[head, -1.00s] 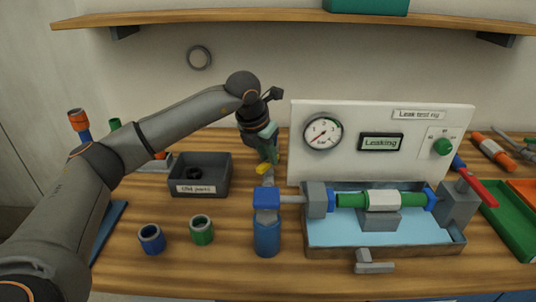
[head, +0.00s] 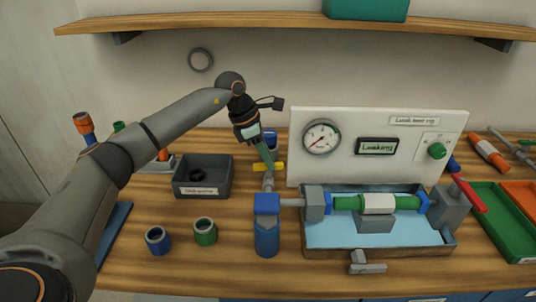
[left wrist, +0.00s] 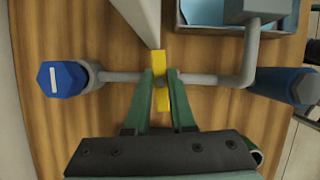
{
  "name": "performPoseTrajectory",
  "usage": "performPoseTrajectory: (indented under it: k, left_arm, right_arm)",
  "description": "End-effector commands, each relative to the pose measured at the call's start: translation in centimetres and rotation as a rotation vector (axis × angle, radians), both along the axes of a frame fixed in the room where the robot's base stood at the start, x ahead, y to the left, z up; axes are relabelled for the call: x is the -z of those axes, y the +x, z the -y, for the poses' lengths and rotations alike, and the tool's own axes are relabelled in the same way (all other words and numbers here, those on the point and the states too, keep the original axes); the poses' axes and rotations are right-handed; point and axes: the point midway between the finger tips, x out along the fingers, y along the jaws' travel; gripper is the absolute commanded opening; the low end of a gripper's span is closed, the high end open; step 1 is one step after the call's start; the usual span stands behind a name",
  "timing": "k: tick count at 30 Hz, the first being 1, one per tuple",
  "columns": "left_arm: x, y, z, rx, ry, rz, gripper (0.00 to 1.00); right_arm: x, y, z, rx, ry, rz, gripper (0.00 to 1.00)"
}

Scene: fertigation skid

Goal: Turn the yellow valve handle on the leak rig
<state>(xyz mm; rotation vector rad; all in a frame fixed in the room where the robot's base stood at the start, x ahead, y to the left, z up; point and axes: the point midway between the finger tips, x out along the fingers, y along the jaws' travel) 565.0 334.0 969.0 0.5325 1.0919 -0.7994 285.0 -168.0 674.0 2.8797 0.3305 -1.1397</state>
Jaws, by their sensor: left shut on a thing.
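The yellow valve handle (head: 280,167) is a short bar on the grey pipe behind the blue bottle. My left gripper (head: 266,162) reaches down to it from above, with green fingers. In the left wrist view the fingers (left wrist: 160,78) are shut on the yellow handle (left wrist: 160,55), one on each side. There the handle lies crosswise to the pipe (left wrist: 120,77). The leak rig panel (head: 400,160) shows a dial gauge (head: 321,138) with its needle toward lower left, and a display (head: 377,146) reading "Leaking". My right gripper is not in view.
The rig panel stands close to the right of my gripper. A water tray (head: 330,235) with a green pipe is in front of the panel. A dark parts box (head: 215,188), a blue ring (head: 157,240) and a green ring (head: 205,232) are at left. A shelf (head: 200,20) hangs above.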

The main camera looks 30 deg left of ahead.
Motion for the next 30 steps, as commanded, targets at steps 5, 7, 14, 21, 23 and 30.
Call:
performPoseTrajectory:
  k: [5,7,14,21,23,30]
  left_arm:
    - [-0.21,0.10,0.03,0.076,-0.001,0.004,0.00]
    - [-0.18,0.09,0.02,0.095,0.000,0.003,0.00]
    - [-0.11,0.07,-0.01,0.126,0.001,0.004,0.00]
    - [-0.10,0.07,0.01,0.128,0.001,0.003,0.00]
    - [-0.10,0.06,0.01,0.129,0.001,0.004,0.00]
    - [-0.07,0.05,0.01,0.128,0.001,0.002,0.43]
  right_arm:
    - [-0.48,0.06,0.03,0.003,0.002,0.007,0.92]
    - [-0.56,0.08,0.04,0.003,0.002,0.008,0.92]
    - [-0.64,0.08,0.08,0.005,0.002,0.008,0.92]
    - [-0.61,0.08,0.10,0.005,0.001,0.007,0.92]
    - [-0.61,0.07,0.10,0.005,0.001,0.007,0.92]
    - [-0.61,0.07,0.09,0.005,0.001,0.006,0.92]
